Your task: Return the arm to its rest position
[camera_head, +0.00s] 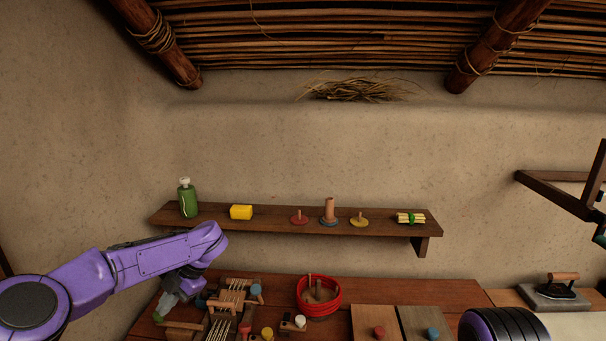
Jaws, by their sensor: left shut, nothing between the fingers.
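My left arm (140,262) is purple and comes in from the left, raised over the left end of the wooden table. Its wrist bends down, and my left gripper (180,287) hangs from it, shut and empty, close to the left side of the small wooden frame with strings (233,297). The fingertips are small and partly lost against the things behind them. My right gripper is out of view.
A wall shelf (270,220) holds a green bottle (188,201), a yellow block (241,212), several pegged discs and a tied bundle (411,218). On the table (465,291) are a red ring-shaped basket (319,309) and two boards (375,318). An iron (560,287) is at right.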

